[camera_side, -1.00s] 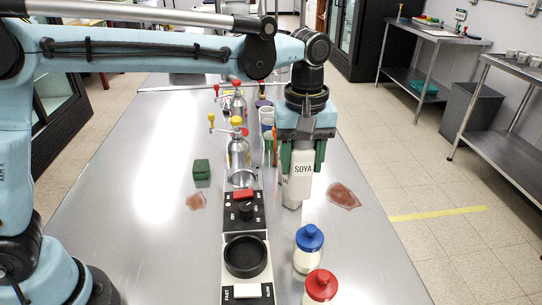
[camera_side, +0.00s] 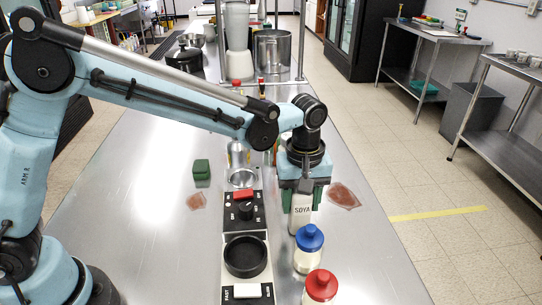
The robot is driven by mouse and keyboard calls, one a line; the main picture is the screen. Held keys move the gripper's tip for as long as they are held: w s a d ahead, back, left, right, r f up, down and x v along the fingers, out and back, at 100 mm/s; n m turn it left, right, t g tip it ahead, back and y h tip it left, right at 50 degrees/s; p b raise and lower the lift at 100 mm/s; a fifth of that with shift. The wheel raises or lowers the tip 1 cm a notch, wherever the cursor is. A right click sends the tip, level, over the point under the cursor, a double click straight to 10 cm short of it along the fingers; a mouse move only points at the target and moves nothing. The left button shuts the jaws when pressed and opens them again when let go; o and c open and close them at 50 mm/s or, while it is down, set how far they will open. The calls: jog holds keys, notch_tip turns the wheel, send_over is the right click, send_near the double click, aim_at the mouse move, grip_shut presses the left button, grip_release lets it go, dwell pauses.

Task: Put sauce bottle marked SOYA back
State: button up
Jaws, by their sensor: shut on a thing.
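The white sauce bottle marked SOYA (camera_side: 302,217) is upright between the two green fingers of my gripper (camera_side: 301,200), which is shut on it. It is over the right part of the steel counter, just behind a blue-capped bottle (camera_side: 308,250). I cannot tell if its base touches the counter. A red-capped bottle (camera_side: 320,289) stands nearer the camera, roughly in line with the blue-capped one.
A control panel (camera_side: 258,213) and an empty-looking black round cup (camera_side: 245,257) lie left of the bottles. A green block (camera_side: 202,170) sits farther left. Reddish stains (camera_side: 343,195) mark the counter (camera_side: 375,262). A large pot (camera_side: 273,52) stands at the back.

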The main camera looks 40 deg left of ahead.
jog(key=o, duration=1.3)
jog(key=shift+f, duration=0.1)
notch_tip(320, 180, up, 12)
jog(key=shift+f, duration=0.15)
jog(key=shift+a+r, duration=0.2)
jog(key=shift+r, duration=0.15)
jog(key=shift+s+a+f+m+t, duration=0.7)
jog(key=shift+s+a+m+t, duration=0.65)
jog(key=shift+s+a, duration=1.2)
jog(key=shift+s+a+f+m+t, duration=0.85)
jog(key=shift+s+a+m, duration=0.85)
jog(key=shift+a, duration=1.5)
jog(key=shift+s+a+f+m+t, duration=0.5)
jog(key=shift+s+a+m+t, duration=0.95)
jog(key=shift+s+a, duration=1.1)
